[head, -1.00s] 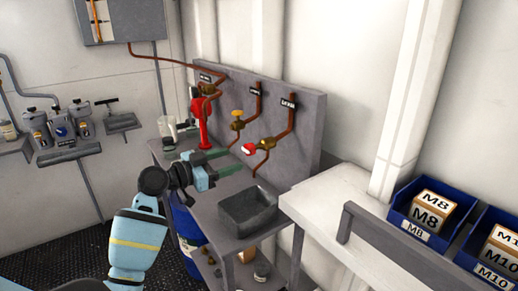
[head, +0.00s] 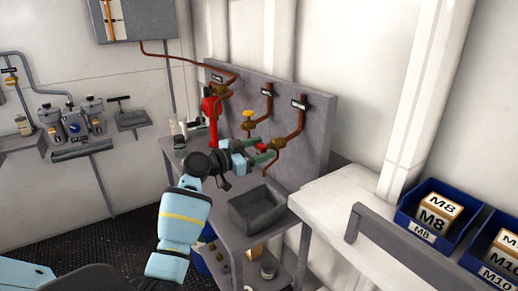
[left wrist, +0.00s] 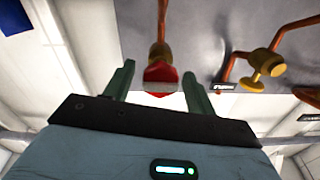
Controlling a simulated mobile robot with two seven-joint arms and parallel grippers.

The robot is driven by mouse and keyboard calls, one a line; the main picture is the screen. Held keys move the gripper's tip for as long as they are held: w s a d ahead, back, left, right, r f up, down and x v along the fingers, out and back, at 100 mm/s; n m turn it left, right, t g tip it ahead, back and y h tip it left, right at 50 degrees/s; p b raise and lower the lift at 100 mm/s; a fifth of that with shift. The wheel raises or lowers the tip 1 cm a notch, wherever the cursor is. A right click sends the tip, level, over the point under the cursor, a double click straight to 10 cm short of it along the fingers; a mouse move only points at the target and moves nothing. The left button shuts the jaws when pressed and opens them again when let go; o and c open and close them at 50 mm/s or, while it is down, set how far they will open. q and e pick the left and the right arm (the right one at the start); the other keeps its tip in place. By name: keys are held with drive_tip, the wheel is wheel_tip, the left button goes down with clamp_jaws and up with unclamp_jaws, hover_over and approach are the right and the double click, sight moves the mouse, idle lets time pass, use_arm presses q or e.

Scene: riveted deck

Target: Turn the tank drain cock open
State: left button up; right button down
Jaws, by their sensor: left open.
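Three brass cocks on copper pipes are fixed to the grey panel (head: 315,135), each under a small dark label I cannot read. The right cock has a red handle (head: 261,147), which also shows in the left wrist view (left wrist: 160,76). The middle cock has a yellow handle (head: 249,113), also in the left wrist view (left wrist: 268,62). My left gripper (head: 259,151) is open at the right cock. In the left wrist view its green fingers (left wrist: 158,88) stand either side of the red handle, with a gap at each side. My right gripper is not in view.
A tall red fitting (head: 211,117) stands at the left cock. A grey open bin (head: 257,208) sits on the bench below my left gripper. A white counter (head: 330,190) and blue bins (head: 408,218) are at the right.

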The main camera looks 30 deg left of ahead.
use_arm(q)
drive_tip(key=c, duration=1)
